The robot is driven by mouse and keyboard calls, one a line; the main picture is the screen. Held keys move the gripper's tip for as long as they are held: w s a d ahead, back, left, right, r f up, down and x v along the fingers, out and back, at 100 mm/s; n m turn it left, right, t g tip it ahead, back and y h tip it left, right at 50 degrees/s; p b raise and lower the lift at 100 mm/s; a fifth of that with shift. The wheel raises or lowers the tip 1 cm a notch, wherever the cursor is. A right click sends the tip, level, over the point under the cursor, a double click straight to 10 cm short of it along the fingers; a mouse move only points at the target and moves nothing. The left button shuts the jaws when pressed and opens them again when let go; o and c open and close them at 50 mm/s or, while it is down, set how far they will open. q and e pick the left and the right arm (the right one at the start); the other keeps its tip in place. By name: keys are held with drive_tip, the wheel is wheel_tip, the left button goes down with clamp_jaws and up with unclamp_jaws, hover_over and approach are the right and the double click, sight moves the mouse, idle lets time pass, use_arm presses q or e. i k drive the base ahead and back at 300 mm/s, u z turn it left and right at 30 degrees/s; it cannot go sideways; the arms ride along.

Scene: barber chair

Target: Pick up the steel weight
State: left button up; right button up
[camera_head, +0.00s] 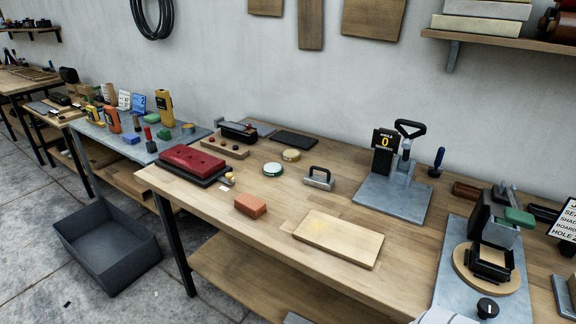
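A small steel block with a dark arched handle (319,179), which looks like the steel weight, sits upright on the wooden workbench (290,240). It stands near the middle of the bench, left of a grey metal base plate with a lever tool (393,198). A pale wooden board (342,238) lies in front of it, apart from it. Nothing covers the weight. Neither of my grippers can be made out in this view.
An orange-brown block (250,205) and a red slab on a dark base (192,162) lie to the left. A clamp fixture (493,245) stands at the right. A dark grey bin (107,245) is on the floor. Bare wood surrounds the weight.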

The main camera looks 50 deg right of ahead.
sight(318, 181)
drive_tip(key=i, duration=0.9)
drive_tip(key=z, duration=2.55)
